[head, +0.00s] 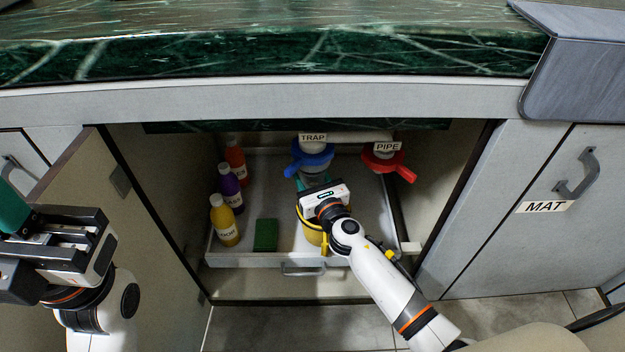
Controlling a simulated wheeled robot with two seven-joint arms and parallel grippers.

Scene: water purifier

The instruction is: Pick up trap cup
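The TRAP fitting, with its blue valve handle (309,158), hangs at the back of the open cabinet under a "TRAP" label (313,138). A grey-green cup-like part (313,176), which looks like the trap cup, shows just below the blue handle. My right gripper (320,192) reaches into the cabinet right at this part. Its fingers are hidden by its own body, so I cannot tell whether it grips the part. My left gripper (45,242) is at the left edge, outside the cabinet, near a teal object (12,210) cut off by the frame. Its finger opening is unclear.
A yellow bucket (312,233) stands in the pull-out tray (225,258), partly behind my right arm. Several bottles, including a yellow one (225,222), and a green block (265,235) are at left. A red valve (383,160) labelled "PIPE" hangs at right. The open door (130,220) bounds the left.

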